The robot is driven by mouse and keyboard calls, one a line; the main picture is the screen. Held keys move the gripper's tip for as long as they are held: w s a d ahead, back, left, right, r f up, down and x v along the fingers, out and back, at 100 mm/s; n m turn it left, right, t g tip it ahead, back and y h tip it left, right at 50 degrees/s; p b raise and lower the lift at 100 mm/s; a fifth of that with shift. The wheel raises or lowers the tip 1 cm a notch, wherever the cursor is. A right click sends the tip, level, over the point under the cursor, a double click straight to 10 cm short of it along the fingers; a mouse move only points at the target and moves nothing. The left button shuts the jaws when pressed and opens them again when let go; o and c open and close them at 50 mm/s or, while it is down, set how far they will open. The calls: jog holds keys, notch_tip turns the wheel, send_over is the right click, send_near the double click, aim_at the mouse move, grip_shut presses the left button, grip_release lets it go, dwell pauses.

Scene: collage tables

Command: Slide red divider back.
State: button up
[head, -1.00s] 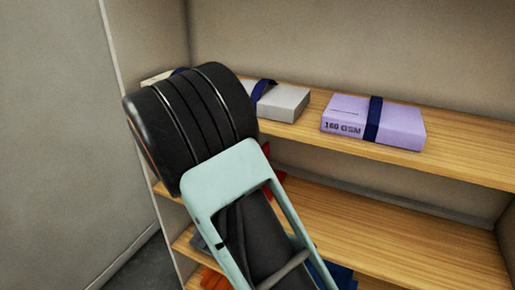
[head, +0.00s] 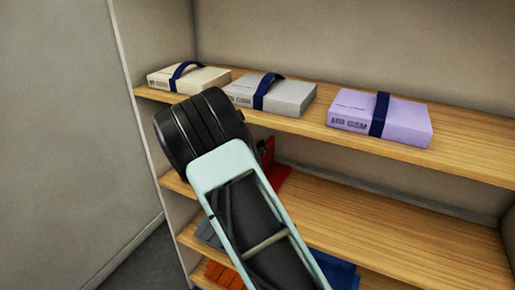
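A red piece, which looks like the red divider (head: 280,174), is on the middle shelf (head: 345,205), just right of my arm's black joint. Only part of it shows; my arm covers its left and lower parts. A small dark shape lies against its upper edge, and I cannot tell what it is. My gripper cannot be made out; my own arm blocks the view toward the middle shelf. Whether it touches the red piece is hidden.
The upper shelf (head: 470,152) holds a cream pack (head: 187,79), a grey pack (head: 296,97) and a lilac pack (head: 405,122), each with a dark blue strap. Blue-grey and orange items (head: 222,274) lie low down. The middle shelf's right side is clear.

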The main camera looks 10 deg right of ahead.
grip_shut()
dwell(0.3)
